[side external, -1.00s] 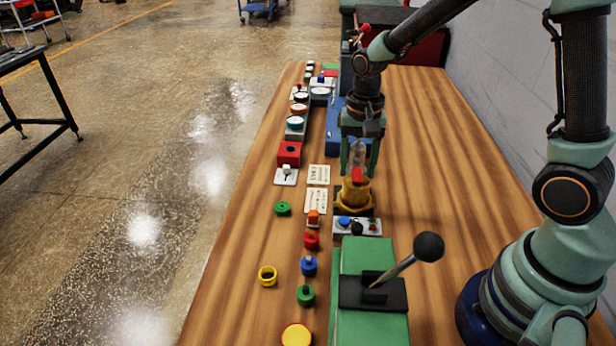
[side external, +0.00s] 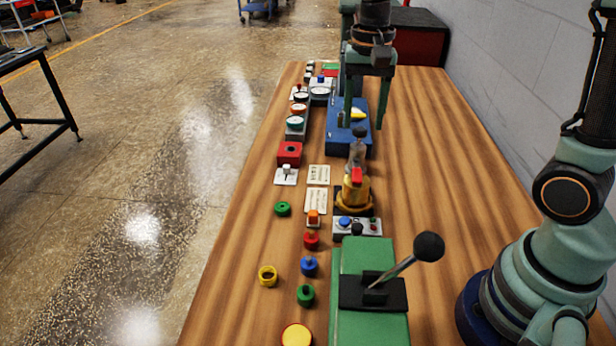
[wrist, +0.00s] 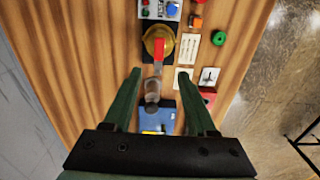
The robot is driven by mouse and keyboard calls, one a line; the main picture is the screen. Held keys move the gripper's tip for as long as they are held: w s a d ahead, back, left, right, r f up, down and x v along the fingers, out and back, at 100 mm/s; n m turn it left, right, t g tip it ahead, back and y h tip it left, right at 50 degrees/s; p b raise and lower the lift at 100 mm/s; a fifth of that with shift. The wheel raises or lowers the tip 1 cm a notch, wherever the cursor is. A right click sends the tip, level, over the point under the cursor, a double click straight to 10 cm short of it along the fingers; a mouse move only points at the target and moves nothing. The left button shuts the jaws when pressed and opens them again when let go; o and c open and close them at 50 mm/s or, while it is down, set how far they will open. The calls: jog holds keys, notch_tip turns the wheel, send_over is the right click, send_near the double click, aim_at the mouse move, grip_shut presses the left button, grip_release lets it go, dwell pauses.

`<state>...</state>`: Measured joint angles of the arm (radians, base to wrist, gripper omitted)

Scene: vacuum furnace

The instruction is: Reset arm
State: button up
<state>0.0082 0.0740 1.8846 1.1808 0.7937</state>
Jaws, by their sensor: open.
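My gripper (side external: 368,97) is raised above the wooden table in the side external view, over the blue box-like unit (side external: 340,133). In the wrist view my gripper (wrist: 163,72) shows its two green fingers wide apart with nothing between them in its grasp. The yellow valve-like device with a red handle (side external: 354,190) stands on the table below and in front of the gripper, apart from it. A grey, bottle-shaped part (side external: 357,152) stands just behind the red handle; it also shows in the wrist view (wrist: 152,92).
A green lever box (side external: 366,262) with a black-knobbed lever stands at the table's front. Buttons, gauges and coloured knobs line the left side. The wooden surface (side external: 430,150) on the right is clear up to the grey wall (side external: 530,100).

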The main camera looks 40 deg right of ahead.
jog(key=shift+r, duration=0.25)
jog(key=s+r+n+t, duration=0.3)
jog(key=s+n+t, duration=0.2)
jog(key=s+n, duration=0.3)
jog(key=shift+s+a+n+t, duration=0.15)
jog(key=shift+s+n+t, duration=0.2)
jog(key=shift+n, duration=0.25)
jog(key=shift+r, duration=0.1)
dwell(0.5)
